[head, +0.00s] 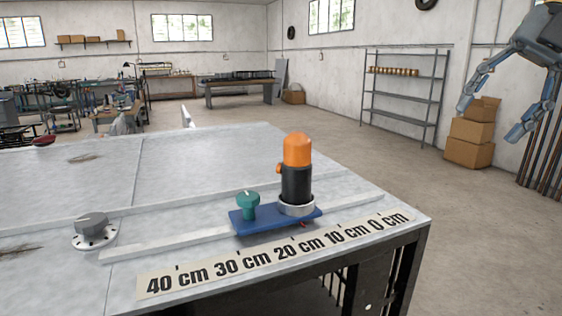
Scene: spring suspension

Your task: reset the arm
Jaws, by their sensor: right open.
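My right gripper (492,112) hangs in the air at the upper right, beyond the right end of the table. Its two blue-grey fingers are spread wide and hold nothing. It is well apart from everything on the table. My left gripper is not in the head view. On the table a blue slider plate (268,223) sits on a pale rail, near the middle of the scale. It carries a black cylinder with an orange cap (297,150) and a teal knob (247,205).
A grey-white table (60,190) fills the lower left. A scale strip (270,257) from 40 cm to 0 cm runs along its front edge. A grey dial (91,227) stands at the left. Boxes (470,142) and a shelf (403,95) stand behind on open floor.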

